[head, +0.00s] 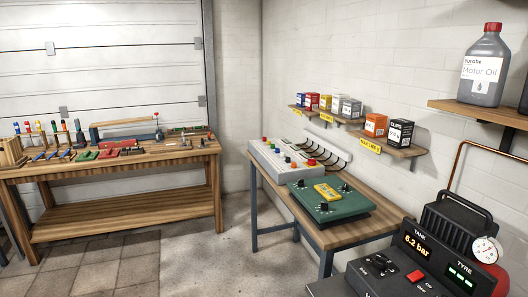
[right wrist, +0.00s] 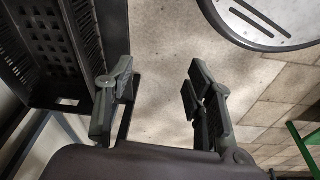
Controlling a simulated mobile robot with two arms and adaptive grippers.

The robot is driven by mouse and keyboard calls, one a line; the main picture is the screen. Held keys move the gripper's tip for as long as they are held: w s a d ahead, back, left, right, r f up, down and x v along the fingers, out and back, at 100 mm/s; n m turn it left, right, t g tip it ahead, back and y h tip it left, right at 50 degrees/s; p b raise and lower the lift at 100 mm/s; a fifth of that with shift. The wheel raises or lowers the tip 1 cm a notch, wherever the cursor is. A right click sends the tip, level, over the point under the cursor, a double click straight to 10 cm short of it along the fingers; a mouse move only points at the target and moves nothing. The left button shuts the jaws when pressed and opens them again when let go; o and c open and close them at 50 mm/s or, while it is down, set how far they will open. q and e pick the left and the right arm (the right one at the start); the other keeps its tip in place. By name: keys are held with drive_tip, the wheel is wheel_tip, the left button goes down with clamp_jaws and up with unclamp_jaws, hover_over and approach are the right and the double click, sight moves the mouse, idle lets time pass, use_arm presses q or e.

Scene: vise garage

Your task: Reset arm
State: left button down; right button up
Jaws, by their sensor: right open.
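In the right wrist view my right gripper (right wrist: 158,92) is open, with its two fingers wide apart and nothing between them. Bare floor shows behind the gap. My right gripper is not in the head view. My left gripper is in neither view.
In the head view a wooden workbench (head: 120,160) with tools stands at the left by the garage door. A smaller table (head: 345,235) holds a green control box (head: 330,205). A compressor (head: 420,260) stands front right. Bare floor (head: 220,262) lies between the benches. A black crate (right wrist: 60,50) is beside my right gripper.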

drive_tip(key=s+d+f+g+b, duration=0.1)
drive_tip(key=s+d+f+b, duration=0.2)
drive_tip(key=s+f, duration=1.3)
wheel_tip(320, 180, down, 2)
drive_tip(key=shift+f, duration=0.25)
